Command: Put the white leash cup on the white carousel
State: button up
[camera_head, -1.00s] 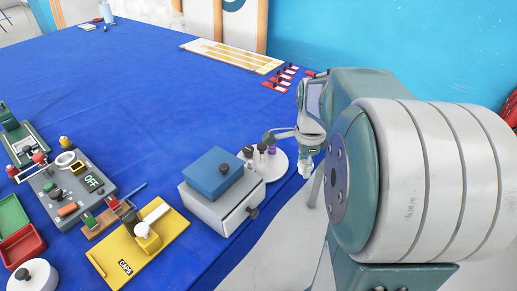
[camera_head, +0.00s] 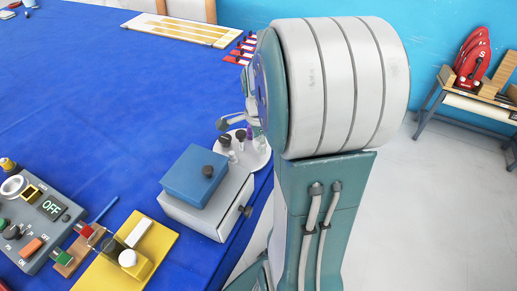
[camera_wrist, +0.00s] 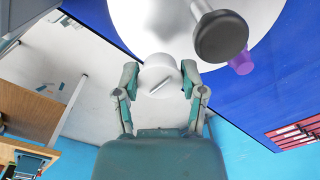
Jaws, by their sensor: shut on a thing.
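The white leash cup (camera_wrist: 158,72), a small white round piece with a slit on its face, sits between the fingers of my gripper (camera_wrist: 160,69) in the wrist view. My gripper is shut on it. The white carousel (camera_wrist: 150,18) is a round disc just beyond the cup, whose outline meets the disc's edge; I cannot tell whether they touch. In the head view the carousel (camera_head: 262,160) stands near the table's right edge, partly behind my arm. The cup is hidden there, and only part of my gripper shows.
A black-topped peg (camera_wrist: 222,36) and a purple piece (camera_wrist: 242,62) stand on the carousel. A grey box with a blue lid (camera_head: 194,176) is close to its left. A yellow board (camera_head: 150,250) and a grey control panel (camera_head: 38,218) lie farther left. The blue table's middle is clear.

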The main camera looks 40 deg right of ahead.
aim_at(259, 155)
jog(key=shift+f, duration=1.65)
jog(key=shift+f, duration=0.1)
jog(key=o, duration=0.8)
jog(key=shift+o, duration=0.2)
